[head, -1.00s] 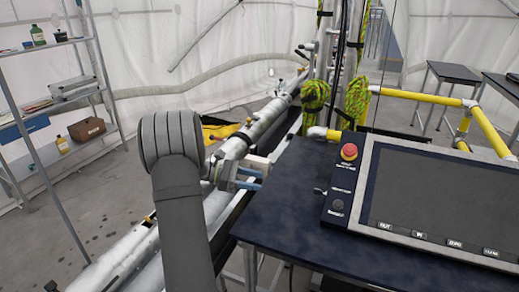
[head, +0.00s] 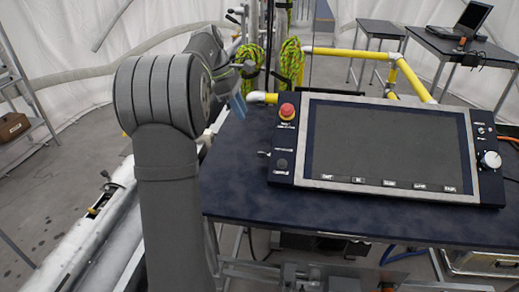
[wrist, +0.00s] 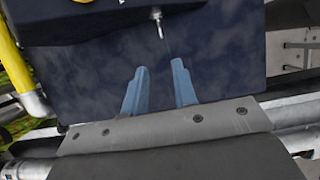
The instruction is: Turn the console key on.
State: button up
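The console (head: 390,148) is a dark panel with a large screen, on the dark blue table. A small silver key (head: 263,154) sticks out of its left side. In the wrist view the key (wrist: 157,20) shows at the top, ahead of the fingers and apart from them. My gripper (head: 238,106) is over the table's left edge, left of the console and partly hidden by my arm. In the wrist view my gripper (wrist: 159,68) has its two blue fingers apart with nothing between them.
A red emergency button (head: 287,111) sits on the console's upper left corner. Yellow rails (head: 400,72) and green rope coils (head: 291,60) stand behind the table. A laptop (head: 468,20) is on a back table. The table surface (head: 235,180) left of the console is clear.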

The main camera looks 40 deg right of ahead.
aim_at(263, 155)
jog(key=x, duration=1.5)
jog(key=shift+s+f, duration=0.1)
jog(key=shift+f, duration=0.25)
grip_shut()
